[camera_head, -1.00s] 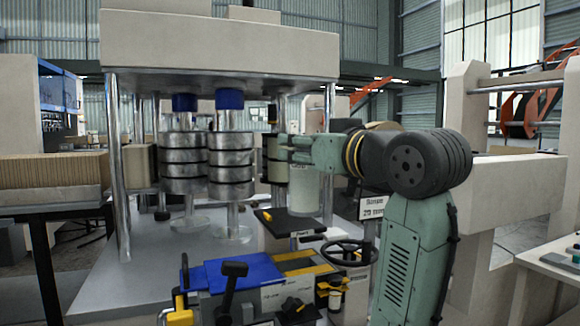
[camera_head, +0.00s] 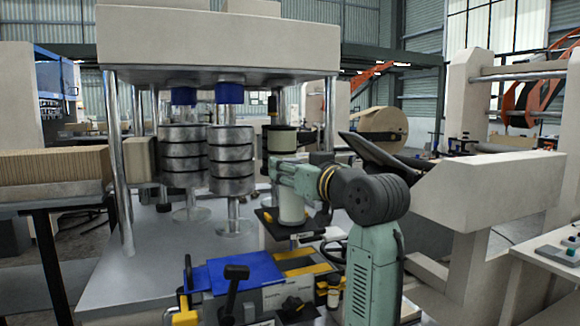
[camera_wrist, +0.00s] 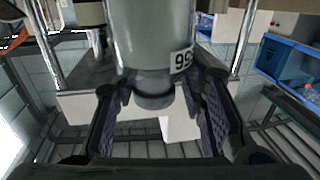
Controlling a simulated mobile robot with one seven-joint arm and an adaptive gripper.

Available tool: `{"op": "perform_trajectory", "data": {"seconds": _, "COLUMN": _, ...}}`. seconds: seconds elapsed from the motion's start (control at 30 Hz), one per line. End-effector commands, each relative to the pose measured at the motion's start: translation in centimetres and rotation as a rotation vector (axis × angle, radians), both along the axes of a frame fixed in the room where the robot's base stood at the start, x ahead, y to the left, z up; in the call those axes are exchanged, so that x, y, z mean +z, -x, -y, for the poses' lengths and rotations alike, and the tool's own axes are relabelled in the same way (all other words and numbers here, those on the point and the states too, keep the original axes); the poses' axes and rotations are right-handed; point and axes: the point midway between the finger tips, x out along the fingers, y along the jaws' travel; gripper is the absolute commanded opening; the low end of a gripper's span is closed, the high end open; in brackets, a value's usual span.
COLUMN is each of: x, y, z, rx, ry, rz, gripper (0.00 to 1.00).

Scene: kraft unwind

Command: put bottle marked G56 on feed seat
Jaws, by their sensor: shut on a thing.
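In the wrist view the bottle (camera_wrist: 152,38) has a dark narrow end (camera_wrist: 155,95) between the padded fingers. Its white label is turned and partly hidden; the marks look like 56, and I cannot read a full G56. A small black plate (camera_head: 270,216) is under or just behind the bottle. I cannot tell whether they touch, or whether this plate is the feed seat.
Stacked metal rollers (camera_head: 231,160) stand left of the gripper, under a heavy beige crosshead (camera_head: 215,40). A cream-and-dark cylinder (camera_head: 282,140) stands close behind the gripper. A blue and yellow machine bed (camera_head: 240,270) lies below. A beige frame (camera_head: 490,190) stands to the right.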

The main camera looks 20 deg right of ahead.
Motion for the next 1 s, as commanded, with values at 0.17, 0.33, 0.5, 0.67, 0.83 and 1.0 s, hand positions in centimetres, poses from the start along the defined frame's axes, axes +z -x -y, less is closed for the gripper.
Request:
{"op": "perform_trajectory", "data": {"seconds": 0.17, "x": -0.1, "y": 0.0, "z": 0.0, "rx": 0.000, "ry": 0.000, "rz": 0.002, "gripper": 0.00}}
{"op": "perform_trajectory", "data": {"seconds": 0.33, "x": -0.2, "y": 0.0, "z": 0.0, "rx": 0.000, "ry": -0.001, "rz": 0.000, "gripper": 0.46}}
{"op": "perform_trajectory", "data": {"seconds": 0.5, "x": -0.2, "y": 0.0, "z": 0.0, "rx": 0.000, "ry": -0.001, "rz": 0.000, "gripper": 0.58}}
{"op": "perform_trajectory", "data": {"seconds": 0.67, "x": -0.2, "y": 0.0, "z": 0.0, "rx": 0.000, "ry": -0.001, "rz": 0.000, "gripper": 0.58}}
{"op": "perform_trajectory", "data": {"seconds": 0.83, "x": 0.1, "y": 0.0, "z": 0.0, "rx": 0.000, "ry": -0.001, "rz": 0.000, "gripper": 0.58}}
{"op": "perform_trajectory", "data": {"seconds": 1.0, "x": -0.2, "y": 1.9, "z": 0.4, "rx": -0.001, "ry": 0.000, "rz": 0.003, "gripper": 0.58}}
